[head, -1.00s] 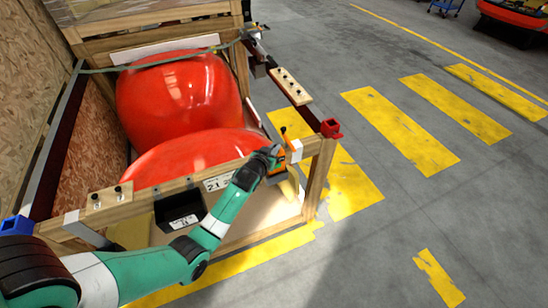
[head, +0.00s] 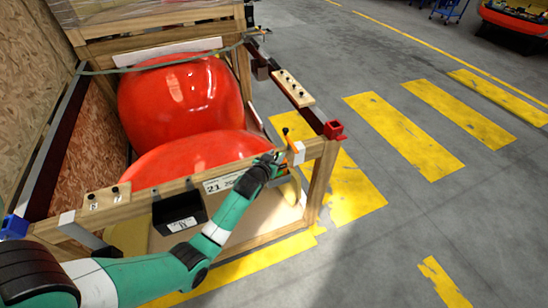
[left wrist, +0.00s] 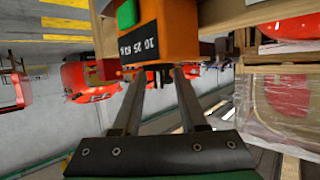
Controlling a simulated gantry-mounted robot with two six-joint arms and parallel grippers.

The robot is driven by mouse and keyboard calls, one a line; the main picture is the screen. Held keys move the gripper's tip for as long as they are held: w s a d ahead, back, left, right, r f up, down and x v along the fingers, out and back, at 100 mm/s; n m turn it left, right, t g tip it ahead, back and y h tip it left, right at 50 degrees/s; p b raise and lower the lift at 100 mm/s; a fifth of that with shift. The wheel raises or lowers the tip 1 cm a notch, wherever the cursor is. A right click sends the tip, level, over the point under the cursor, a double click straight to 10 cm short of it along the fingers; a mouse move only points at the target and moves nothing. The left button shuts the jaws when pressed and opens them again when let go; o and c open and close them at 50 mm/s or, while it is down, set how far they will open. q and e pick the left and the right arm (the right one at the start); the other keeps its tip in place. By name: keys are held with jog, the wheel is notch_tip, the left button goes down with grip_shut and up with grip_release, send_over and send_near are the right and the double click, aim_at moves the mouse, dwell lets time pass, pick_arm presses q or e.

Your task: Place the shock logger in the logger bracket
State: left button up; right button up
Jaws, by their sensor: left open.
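The shock logger is an orange box (left wrist: 178,28) with a dark display strip and a green patch at the top of the left wrist view. In the head view a small orange part of it (head: 292,145) shows by the right end of the crate's front beam. My left gripper (head: 280,158) is there, and its two fingers (left wrist: 155,76) are apart, tips close to the logger's edge. I cannot tell whether they touch it. A black open-topped box (head: 180,212) with a white label hangs on the front beam; I cannot tell whether it is the logger bracket. My right gripper is not in view.
The wooden crate's front beam (head: 150,188) carries a numbered label (head: 224,183) and a drilled wooden block (head: 106,198). Red nosecones (head: 180,95) fill the crate. A red corner piece (head: 333,130) marks its right corner. The striped floor to the right is clear.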

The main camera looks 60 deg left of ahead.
pick_arm(q)
jog(key=shift+s+d+r, duration=0.15)
jog(key=shift+r, duration=0.15)
jog(key=p+v, duration=0.3)
jog(key=v, duration=0.8)
jog(key=shift+s+p, duration=0.2)
jog(key=shift+p, duration=0.15)
jog(key=shift+d+r, duration=0.1)
jog(key=shift+r, duration=0.1)
